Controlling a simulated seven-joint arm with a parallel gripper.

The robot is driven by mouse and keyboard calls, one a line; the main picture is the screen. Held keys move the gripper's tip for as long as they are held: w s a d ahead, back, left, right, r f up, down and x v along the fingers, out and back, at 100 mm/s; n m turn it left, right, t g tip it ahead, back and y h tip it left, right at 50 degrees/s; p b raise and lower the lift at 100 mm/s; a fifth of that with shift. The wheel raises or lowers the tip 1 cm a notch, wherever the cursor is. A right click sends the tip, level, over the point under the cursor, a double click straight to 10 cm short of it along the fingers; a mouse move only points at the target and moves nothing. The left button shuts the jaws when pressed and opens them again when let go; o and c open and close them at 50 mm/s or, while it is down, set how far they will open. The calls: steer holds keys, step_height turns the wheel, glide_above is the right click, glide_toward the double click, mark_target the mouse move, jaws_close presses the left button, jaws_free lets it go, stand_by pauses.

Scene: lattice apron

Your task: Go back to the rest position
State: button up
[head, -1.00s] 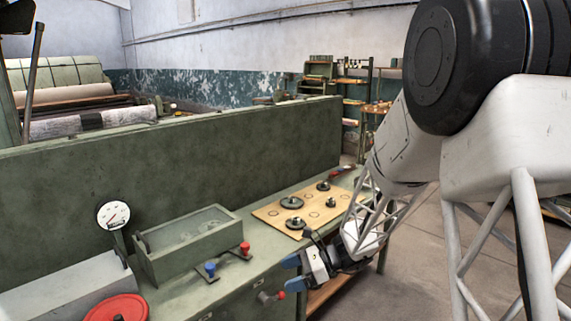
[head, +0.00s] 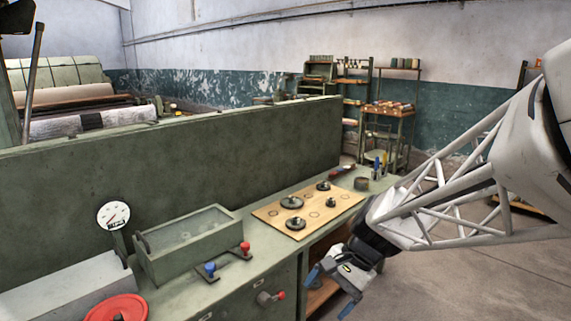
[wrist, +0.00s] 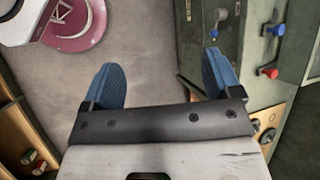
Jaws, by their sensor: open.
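My gripper (head: 330,290) hangs at the lower right of the head view, in front of the bench's front edge and below its top. Its two blue fingers stand apart with nothing between them. In the wrist view my gripper (wrist: 165,85) is also open and empty, with floor behind the gap. No object is held.
The green bench carries a wooden board (head: 268,213) with several dark knobbed discs, a green open box (head: 190,243), red and blue knobs (head: 210,268), a gauge (head: 113,215) and a red disc (head: 118,308). A tall green panel (head: 180,150) backs it. Floor (head: 440,280) at right is clear.

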steer(key=s+d+r+n+t+h, duration=0.4)
steer(key=s+d, duration=0.5)
steer(key=s, duration=0.5)
steer(key=shift+s+d+r+n+h, duration=0.35)
steer(key=shift+r+n+h, duration=0.35)
steer(key=shift+n+h, duration=0.85)
steer(key=shift+w, duration=0.2)
